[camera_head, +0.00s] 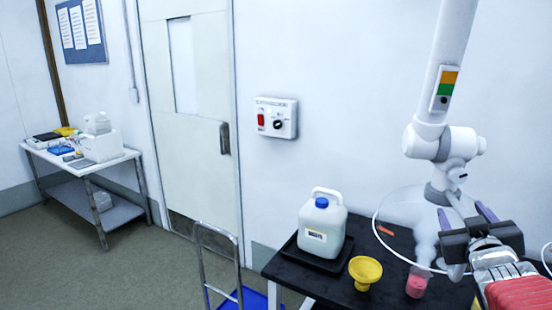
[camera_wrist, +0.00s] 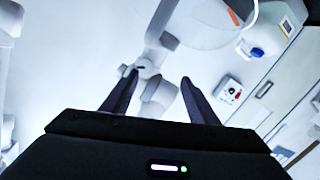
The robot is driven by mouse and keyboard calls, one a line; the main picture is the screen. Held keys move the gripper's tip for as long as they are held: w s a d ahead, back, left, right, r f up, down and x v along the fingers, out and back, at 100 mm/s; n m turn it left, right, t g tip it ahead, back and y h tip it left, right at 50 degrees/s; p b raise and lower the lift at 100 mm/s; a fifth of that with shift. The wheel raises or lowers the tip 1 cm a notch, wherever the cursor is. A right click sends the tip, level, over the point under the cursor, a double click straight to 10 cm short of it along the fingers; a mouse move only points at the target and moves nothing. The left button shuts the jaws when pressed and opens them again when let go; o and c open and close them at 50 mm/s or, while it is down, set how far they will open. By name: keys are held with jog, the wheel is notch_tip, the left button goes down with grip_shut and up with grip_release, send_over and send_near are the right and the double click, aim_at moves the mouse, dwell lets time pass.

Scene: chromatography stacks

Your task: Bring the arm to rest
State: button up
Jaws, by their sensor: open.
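My gripper (camera_head: 463,210) is at the right of the head view, above the right part of the black table. Its two dark fingers are apart with nothing between them. They point upward and away toward a white jointed arm that hangs from above (camera_head: 440,140). The fingers also frame that white arm in the wrist view (camera_wrist: 158,78). I cannot tell how far the fingertips are from it. The red-covered part at the lower right of the head view is mine.
The black table (camera_head: 320,285) holds a white jug with blue cap (camera_head: 322,225), a yellow funnel (camera_head: 365,270) and a pink-filled beaker (camera_head: 417,284). A translucent hood (camera_head: 405,212) is close to my gripper. A trolley (camera_head: 218,260) stands left; floor beyond is clear.

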jog(key=s+a+f+g+y, duration=0.2)
jog(key=s+a+f, duration=0.3)
jog(key=a, duration=0.4)
jog(key=s+a+f+g+y, duration=0.2)
jog(key=s+a+f+g, duration=0.2)
jog(key=s+a, duration=0.3)
jog(key=s+a+f+g+y, duration=0.2)
jog(key=s+a+f, duration=0.3)
jog(key=a, duration=0.6)
jog(key=shift+s+a+f+g+y, duration=0.15)
jog(key=shift+s+f+g+y, duration=0.2)
jog(key=shift+s+g, duration=0.65)
jog(key=w+d+r+m+t+h, duration=0.1)
jog(key=w+d+r, duration=0.4)
jog(key=d, duration=0.5)
jog(key=w+d+r+m+t+h, duration=0.1)
jog(key=w+d+r+t+h, duration=0.2)
jog(key=w+d+r+t, duration=0.3)
jog(key=w+d+r+m+t+h, duration=0.2)
jog(key=w+d, duration=0.6)
jog(key=d, duration=0.6)
notch_tip(320, 180, up, 4)
jog(key=shift+d+f+t+h, duration=0.2)
jog(key=shift+t+h, duration=0.25)
jog(key=shift+t, duration=0.65)
